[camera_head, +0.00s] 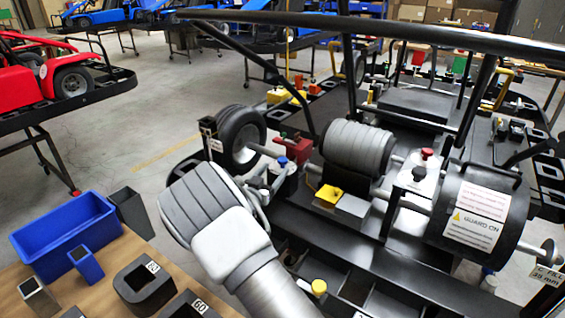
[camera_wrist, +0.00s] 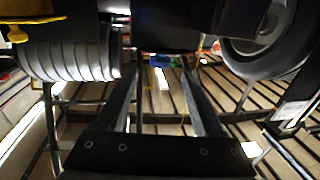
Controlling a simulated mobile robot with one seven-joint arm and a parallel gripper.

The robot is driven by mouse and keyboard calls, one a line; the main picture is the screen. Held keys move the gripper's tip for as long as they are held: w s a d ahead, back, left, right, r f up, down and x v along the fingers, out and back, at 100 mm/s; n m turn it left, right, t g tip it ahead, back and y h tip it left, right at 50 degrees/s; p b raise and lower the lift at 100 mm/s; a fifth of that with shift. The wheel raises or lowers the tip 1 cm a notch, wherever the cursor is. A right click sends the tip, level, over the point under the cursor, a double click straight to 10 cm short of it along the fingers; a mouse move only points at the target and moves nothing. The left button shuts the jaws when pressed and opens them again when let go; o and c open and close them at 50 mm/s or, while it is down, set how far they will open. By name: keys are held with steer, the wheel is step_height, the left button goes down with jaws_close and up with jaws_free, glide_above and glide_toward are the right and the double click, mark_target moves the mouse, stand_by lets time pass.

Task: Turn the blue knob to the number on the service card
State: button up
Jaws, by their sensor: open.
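The blue knob (camera_head: 282,161) sits on top of a silver canister on the black kart stand, just right of my arm's grey wrist. My gripper (camera_wrist: 161,72) is open, with its two dark fingers spread in the wrist view. A small blue shape (camera_wrist: 160,60), which looks like the knob, lies between and beyond the fingertips. I cannot see contact. In the head view my arm hides most of the gripper. The knob's scale is unreadable.
A black wheel (camera_head: 238,138) stands behind my arm. A red-knobbed canister (camera_head: 420,178) and a black drum marked "GUARD ON" (camera_head: 505,215) stand to the right. Black frame tubes cross above. A blue bin (camera_head: 65,238) and grey holders sit on the wooden table at lower left.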

mark_target(281, 163)
steer(key=x, duration=0.7)
jaws_close()
stand_by(0.3)
